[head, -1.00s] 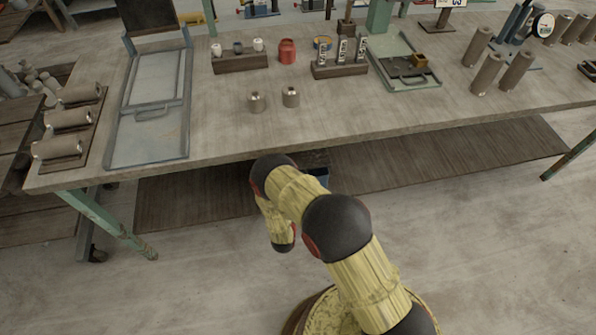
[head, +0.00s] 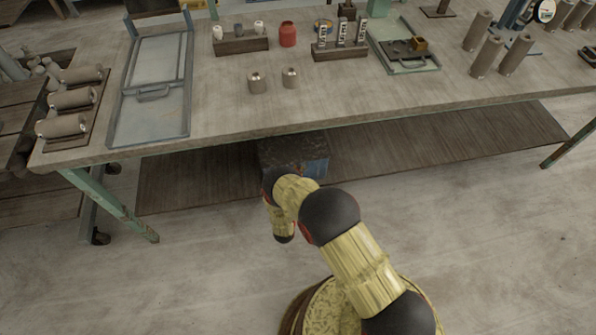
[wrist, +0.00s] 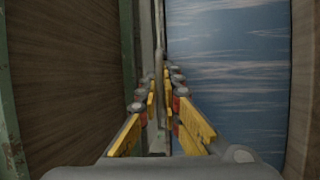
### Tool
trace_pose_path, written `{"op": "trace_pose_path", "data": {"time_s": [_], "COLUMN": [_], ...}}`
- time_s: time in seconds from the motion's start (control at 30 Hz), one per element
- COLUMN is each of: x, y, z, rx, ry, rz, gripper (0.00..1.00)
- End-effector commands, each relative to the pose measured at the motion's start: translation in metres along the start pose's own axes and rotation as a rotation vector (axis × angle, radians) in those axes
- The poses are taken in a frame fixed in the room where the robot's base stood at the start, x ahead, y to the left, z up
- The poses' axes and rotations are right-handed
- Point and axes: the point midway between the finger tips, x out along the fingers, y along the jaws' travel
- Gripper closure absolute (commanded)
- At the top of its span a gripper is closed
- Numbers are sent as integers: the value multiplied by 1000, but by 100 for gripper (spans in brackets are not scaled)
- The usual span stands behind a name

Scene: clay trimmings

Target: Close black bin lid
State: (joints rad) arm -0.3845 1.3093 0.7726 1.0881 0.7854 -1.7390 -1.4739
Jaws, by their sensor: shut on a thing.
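A box-shaped bin (head: 304,143) stands on the lower shelf under the table. Its top looks dark and worn, and its right side is blue. My arm covers part of its front. The lid is hard to tell apart from the top. My gripper (wrist: 164,84) shows in the wrist view, its yellow fingers close together around a thin grey upright edge (wrist: 158,40). I cannot tell whether this edge belongs to the lid. A streaked blue panel (wrist: 228,75) fills the right of that view. In the head view my fingers are hidden behind my arm.
The tabletop (head: 340,105) overhangs the shelf (head: 420,145). A green table leg (head: 110,205) stands at the left. The floor in front is clear.

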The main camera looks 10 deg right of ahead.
Motion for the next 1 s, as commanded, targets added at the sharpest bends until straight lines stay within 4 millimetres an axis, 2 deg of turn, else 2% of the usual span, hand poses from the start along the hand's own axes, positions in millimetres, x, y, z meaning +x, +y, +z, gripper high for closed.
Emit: {"op": "trace_pose_path", "data": {"time_s": [0.03, 0.27, 0.3, 0.43, 0.87, 1.0], "x": [-3, -3, -3, -3, -2, -8], "y": [-5, -7, -7, -7, -4, -4], "z": [2, 2, 3, 3, 2, 1], "rx": [-4, -4, -5, -5, -2, -3], "ry": [1, 1, 1, 1, 0, 1], "rz": [-12, -16, -16, -15, -9, -10], "gripper": [100, 100, 93, 85, 85, 85]}}
